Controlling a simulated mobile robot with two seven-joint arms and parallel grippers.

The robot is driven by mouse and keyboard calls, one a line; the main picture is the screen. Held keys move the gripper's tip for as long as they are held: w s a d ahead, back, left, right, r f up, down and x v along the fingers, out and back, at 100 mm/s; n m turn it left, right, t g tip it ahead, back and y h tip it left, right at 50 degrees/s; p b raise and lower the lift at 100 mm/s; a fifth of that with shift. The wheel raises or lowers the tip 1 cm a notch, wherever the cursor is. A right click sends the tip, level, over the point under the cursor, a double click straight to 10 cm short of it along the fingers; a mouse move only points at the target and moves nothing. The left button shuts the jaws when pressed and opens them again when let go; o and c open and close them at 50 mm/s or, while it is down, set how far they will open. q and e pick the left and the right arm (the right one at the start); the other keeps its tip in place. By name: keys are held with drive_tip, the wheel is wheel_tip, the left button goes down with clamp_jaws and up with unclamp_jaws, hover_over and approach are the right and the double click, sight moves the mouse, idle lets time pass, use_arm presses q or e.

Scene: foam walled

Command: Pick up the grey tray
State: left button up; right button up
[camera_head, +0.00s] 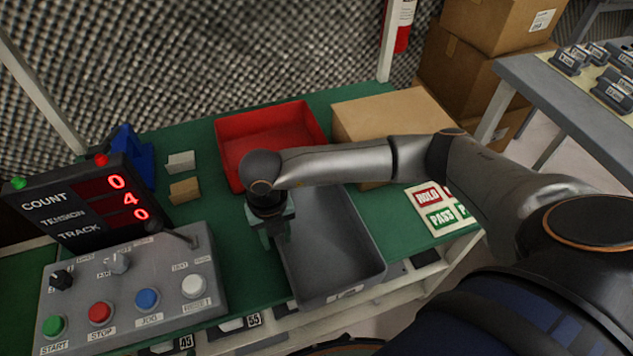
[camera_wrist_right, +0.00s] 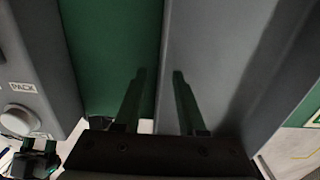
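The grey tray (camera_head: 345,265) is a long open box on the green bench top, near the front edge, and looks empty. My right gripper (camera_head: 274,240) points down at the tray's left wall. In the right wrist view, its two fingers (camera_wrist_right: 159,74) are apart, one over the green bench and one over the tray's inside (camera_wrist_right: 230,60), with the wall's edge running between them. I cannot tell whether either finger touches the wall. My left gripper is not in the head view; a small dark shape with greenish prongs (camera_wrist_right: 36,155) in the wrist view may be it.
A red bin (camera_head: 270,130) stands behind the tray, with a cardboard box (camera_head: 395,110) right of it. A control console (camera_head: 130,285) with buttons and a counter display is at the left. Label cards (camera_head: 440,208) lie at the right.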

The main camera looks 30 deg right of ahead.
drive_tip(key=shift+f, duration=0.25)
clamp_jaws()
drive_tip(key=shift+r, duration=0.1)
idle(1.2)
